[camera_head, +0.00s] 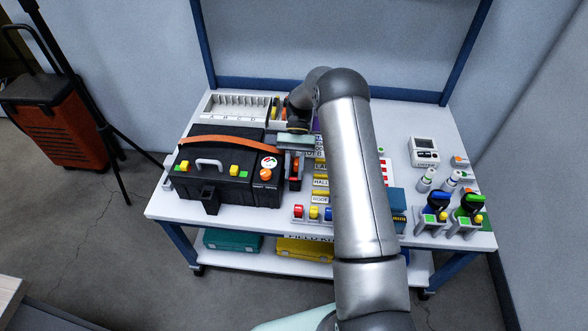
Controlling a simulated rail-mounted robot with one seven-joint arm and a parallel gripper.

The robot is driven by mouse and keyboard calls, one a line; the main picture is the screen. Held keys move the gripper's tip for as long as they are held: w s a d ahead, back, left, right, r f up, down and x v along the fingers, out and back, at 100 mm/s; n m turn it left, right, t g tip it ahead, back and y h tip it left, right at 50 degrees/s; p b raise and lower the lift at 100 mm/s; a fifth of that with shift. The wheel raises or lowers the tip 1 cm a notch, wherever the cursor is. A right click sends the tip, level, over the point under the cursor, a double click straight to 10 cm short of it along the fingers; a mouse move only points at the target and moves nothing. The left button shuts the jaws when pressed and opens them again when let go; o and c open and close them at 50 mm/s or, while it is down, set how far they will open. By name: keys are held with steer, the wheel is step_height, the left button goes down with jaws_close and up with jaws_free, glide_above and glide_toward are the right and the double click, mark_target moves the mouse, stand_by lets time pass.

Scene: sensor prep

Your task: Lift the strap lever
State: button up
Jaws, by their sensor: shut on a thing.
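A black case (226,185) stands on the left of the white table, with an orange strap (230,141) across its top. A small red and black part at the case's right side (294,172) looks like the strap lever. My gripper (293,153) reaches down over it from behind. It is shut on this lever, though the fingertips are small and partly hidden, so the exact contact and the lever's angle cannot be told.
A white lettered rack (237,106) stands behind the case. Yellow labelled blocks (320,179) are to the right of the lever, partly behind my arm. A white meter (424,151), small bottles and clamp-like stands (435,213) occupy the right side. Bare table (400,120) shows at the back right.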

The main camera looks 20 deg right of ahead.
steer(key=o, duration=0.7)
steer(key=shift+w+r, duration=0.1)
steer(key=shift+w, duration=0.05)
steer(key=v, duration=0.6)
steer(key=shift+w+d+r, duration=0.2)
steer(key=shift+w, duration=0.05)
steer(key=shift+w+d+r, duration=0.1)
steer(key=shift+w+r, duration=0.1)
